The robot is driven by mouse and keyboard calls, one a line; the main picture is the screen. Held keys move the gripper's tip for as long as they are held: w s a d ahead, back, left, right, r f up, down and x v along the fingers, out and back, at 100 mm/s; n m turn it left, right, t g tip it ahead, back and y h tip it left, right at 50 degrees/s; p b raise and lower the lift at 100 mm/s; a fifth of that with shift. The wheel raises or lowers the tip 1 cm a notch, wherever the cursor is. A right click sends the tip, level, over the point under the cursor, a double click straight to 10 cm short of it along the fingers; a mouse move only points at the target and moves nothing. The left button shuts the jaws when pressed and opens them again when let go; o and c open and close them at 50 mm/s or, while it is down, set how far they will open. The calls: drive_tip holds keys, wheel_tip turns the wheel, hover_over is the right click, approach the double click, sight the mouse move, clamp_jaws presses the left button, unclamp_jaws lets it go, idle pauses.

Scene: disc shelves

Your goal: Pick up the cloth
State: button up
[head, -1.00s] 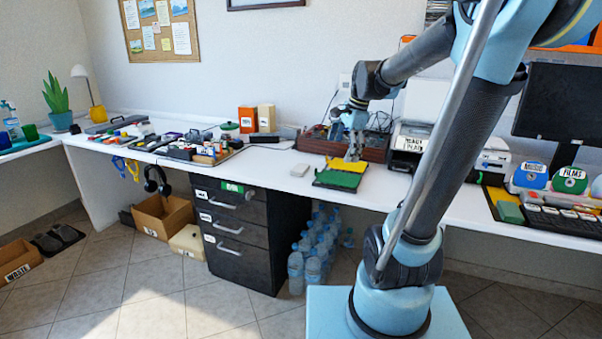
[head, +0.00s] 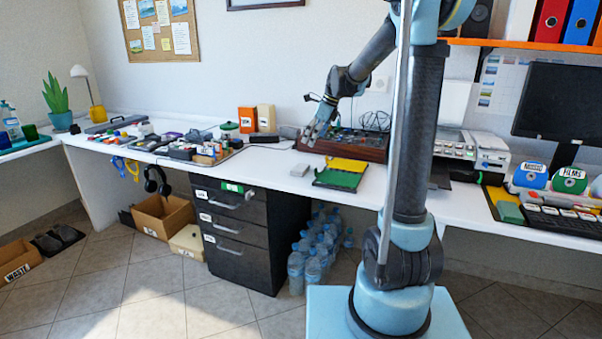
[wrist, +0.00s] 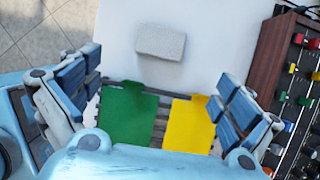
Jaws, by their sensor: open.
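A small pale grey rectangular piece, which looks like the folded cloth (head: 300,170), lies flat on the white desk. In the wrist view the cloth (wrist: 161,42) shows beyond the fingertips, a little left of the picture's middle line. My gripper (head: 311,140) is open and empty, above the back part of the desk and apart from the cloth. In the wrist view its two blue-padded fingers (wrist: 158,72) stand wide apart at left and right.
A dark tray with a green pad (head: 337,180) and a yellow pad (head: 347,165) lies right of the cloth. A brown wooden mixer box (head: 360,147) stands behind. A tray of small items (head: 190,147) lies to the left. The desk around the cloth is clear.

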sight(300, 167)
drive_tip(key=x, duration=1.3)
drive_tip(key=shift+f, duration=0.3)
drive_tip(key=c, duration=1.1)
drive_tip(key=shift+r, duration=0.1)
drive_tip(key=shift+c, duration=0.2)
